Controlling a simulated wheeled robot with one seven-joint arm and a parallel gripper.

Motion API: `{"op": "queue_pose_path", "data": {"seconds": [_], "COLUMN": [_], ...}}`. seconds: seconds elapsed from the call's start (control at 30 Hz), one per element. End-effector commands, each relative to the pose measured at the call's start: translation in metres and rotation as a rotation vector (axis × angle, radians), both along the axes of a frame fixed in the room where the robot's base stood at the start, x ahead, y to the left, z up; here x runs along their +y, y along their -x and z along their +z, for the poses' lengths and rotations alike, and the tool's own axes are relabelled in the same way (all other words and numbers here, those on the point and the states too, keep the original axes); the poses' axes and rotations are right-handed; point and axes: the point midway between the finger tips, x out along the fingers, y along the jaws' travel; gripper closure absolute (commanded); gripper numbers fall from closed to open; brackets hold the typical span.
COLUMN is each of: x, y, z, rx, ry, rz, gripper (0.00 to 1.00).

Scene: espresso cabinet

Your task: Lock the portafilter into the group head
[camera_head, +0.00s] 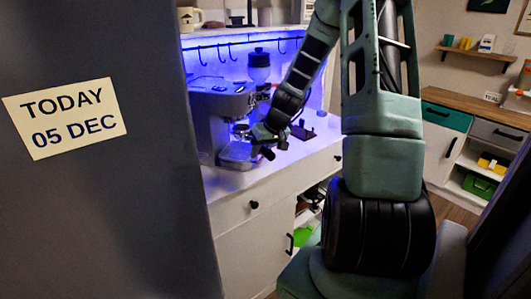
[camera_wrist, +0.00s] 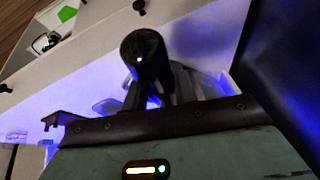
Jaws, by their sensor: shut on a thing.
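My gripper (camera_head: 265,137) is at the front right of the machine, close to the group head. It is shut on the black portafilter handle, whose round end (camera_wrist: 143,48) points toward the wrist camera. The handle end also shows in the head view (camera_head: 267,153). The portafilter's basket is hidden, so I cannot tell how it sits in the group head.
A dark grey panel (camera_head: 100,200) with a dated note (camera_head: 66,118) fills the left of the head view. The counter (camera_head: 305,152) right of the machine is mostly clear, with a dark item (camera_head: 302,132) at the back. Drawers and an open cupboard lie below.

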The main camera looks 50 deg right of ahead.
Motion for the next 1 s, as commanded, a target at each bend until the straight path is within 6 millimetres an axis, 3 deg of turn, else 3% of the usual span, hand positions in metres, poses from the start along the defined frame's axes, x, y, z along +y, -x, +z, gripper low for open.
{"op": "queue_pose_path", "data": {"seconds": [0.53, 1.0], "x": [-0.016, -0.022], "y": [-0.048, -0.061], "z": [0.002, 0.001], "rx": [-0.001, -0.001], "ry": [0.000, 0.001], "rz": [0.002, -0.001], "gripper": [1.00, 1.00]}}
